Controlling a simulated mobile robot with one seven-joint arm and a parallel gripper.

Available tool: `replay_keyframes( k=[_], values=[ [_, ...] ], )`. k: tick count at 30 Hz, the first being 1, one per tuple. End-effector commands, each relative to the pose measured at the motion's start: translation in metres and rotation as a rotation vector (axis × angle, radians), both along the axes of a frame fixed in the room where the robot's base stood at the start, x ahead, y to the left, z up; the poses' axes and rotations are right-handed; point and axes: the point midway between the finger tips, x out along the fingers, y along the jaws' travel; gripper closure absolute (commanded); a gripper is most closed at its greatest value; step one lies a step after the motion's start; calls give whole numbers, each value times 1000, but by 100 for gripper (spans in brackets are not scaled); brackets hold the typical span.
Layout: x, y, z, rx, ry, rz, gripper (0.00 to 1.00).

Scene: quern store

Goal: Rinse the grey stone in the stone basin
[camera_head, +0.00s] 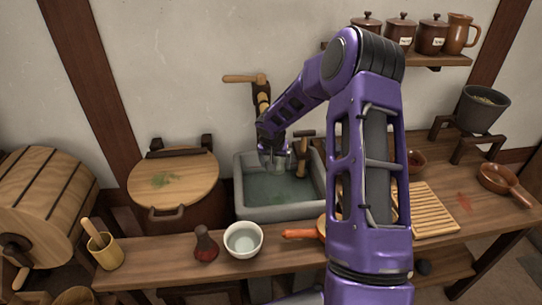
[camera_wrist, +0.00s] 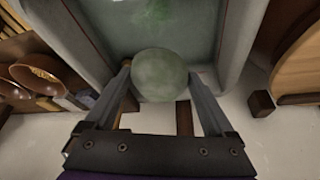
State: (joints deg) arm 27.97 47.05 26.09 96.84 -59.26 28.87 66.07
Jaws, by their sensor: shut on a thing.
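The stone basin (camera_head: 281,212) is grey and squarish, with greenish water (camera_head: 275,187) in it. It fills the top of the wrist view (camera_wrist: 231,45). My gripper (camera_head: 273,160) is at the basin's back edge, pointing down. In the wrist view my two fingers (camera_wrist: 162,82) are shut on the rounded grey-green stone (camera_wrist: 160,72), one on each side. The stone shows over the basin's inside; I cannot tell if it touches the water. In the head view I cannot make the stone out clearly.
A wooden spout (camera_head: 262,97) stands behind the basin and a wooden-handled fitting (camera_head: 304,152) is at its back right. A lidded barrel (camera_head: 175,182) is on the left. A white bowl (camera_head: 243,240) and a dark red flask (camera_head: 206,244) stand on the front bench. My arm hides the bench's middle.

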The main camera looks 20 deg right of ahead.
Motion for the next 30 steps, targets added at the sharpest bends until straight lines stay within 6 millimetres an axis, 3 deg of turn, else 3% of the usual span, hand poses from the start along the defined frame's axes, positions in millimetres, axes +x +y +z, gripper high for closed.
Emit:
replay_keyframes(
  k=[8, 30],
  values=[
    [0, 0, -14, 0, 0, 1, 95],
    [0, 0, -90, 0, -1, 0, 95]
  ],
)
